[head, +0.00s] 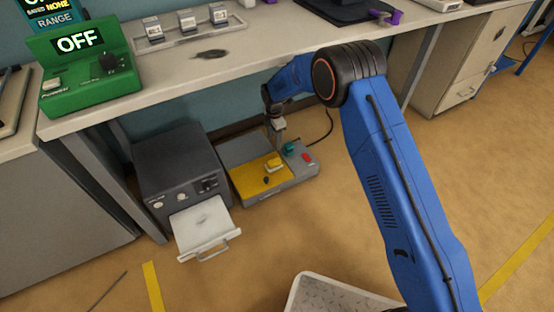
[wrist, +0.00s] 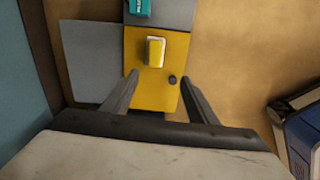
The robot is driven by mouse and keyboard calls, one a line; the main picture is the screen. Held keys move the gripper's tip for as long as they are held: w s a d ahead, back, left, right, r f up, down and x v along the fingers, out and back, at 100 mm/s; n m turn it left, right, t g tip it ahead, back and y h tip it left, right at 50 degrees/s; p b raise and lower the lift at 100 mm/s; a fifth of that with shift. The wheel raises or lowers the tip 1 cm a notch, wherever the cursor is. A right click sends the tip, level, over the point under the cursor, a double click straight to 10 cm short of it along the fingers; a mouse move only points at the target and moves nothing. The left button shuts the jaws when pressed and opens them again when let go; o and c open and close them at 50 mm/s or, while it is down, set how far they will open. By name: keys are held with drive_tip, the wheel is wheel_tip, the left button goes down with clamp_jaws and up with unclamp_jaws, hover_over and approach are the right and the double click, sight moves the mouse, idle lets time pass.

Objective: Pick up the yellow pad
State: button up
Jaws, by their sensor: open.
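The yellow pad (head: 274,162) is a small block with a pale edge. It sits on the yellow plate (head: 250,181) of a grey unit on the floor. It also shows in the wrist view (wrist: 155,52), beyond my fingertips. My gripper (head: 277,138) is pointing down at the unit, just above and behind the pad in the head view. In the wrist view my gripper (wrist: 159,76) has its two fingers spread wide with nothing between them. A dark knob (wrist: 172,79) on the plate lies near the right fingertip. I cannot tell the exact height above the pad.
The unit also bears a teal part (head: 290,147) and a red part (head: 306,156). A dark machine (head: 175,160) with an open tray (head: 203,226) stands left of it. The workbench (head: 240,62) overhangs behind. The floor in front is mostly clear.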

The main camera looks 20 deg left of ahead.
drive_tip(key=f, duration=0.2)
hover_over(274, 160)
drive_tip(key=s, duration=0.1)
drive_tip(key=shift+n, duration=0.3)
wheel_tip(274, 160, down, 10)
drive_tip(key=shift+d+f, duration=0.1)
drive_tip(key=shift+w+f, duration=0.2)
drive_tip(key=shift+f, duration=1.5)
drive_tip(key=shift+w+f, duration=0.15)
drive_tip(key=shift+f, duration=1.5)
drive_tip(key=shift+c, duration=0.3)
drive_tip(key=c, duration=0.8)
drive_tip(key=shift+r, duration=0.1)
drive_tip(key=shift+c, duration=0.2)
wheel_tip(274, 160, up, 10)
drive_tip(key=shift+f, duration=0.1)
